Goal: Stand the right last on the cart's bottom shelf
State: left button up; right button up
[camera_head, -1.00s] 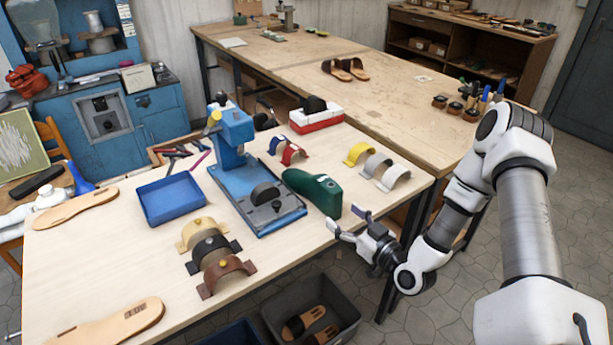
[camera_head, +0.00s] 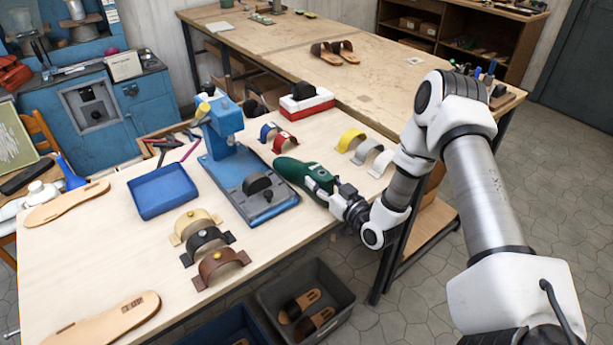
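A dark green shoe last (camera_head: 291,170) lies on the near workbench, right of the blue press. I take it as the right last; no marking shows. My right gripper (camera_head: 325,186) is at the last's near right end, with its fingers up against or around that end. How far the fingers are closed is not clear, as the last and gripper hide part of them. My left gripper is not in view.
The blue press (camera_head: 222,130) and blue tray (camera_head: 163,191) stand left of the last. Yellow (camera_head: 350,139), grey and white straps lie to its right, close to my arm. Brown, black and tan straps lie in front. A dark bin (camera_head: 345,306) with sandals sits below the bench edge.

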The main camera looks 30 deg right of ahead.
jog(key=shift+w, duration=0.15)
grip_shut()
notch_tip(320, 180, up, 10)
jog(key=shift+f, duration=0.1)
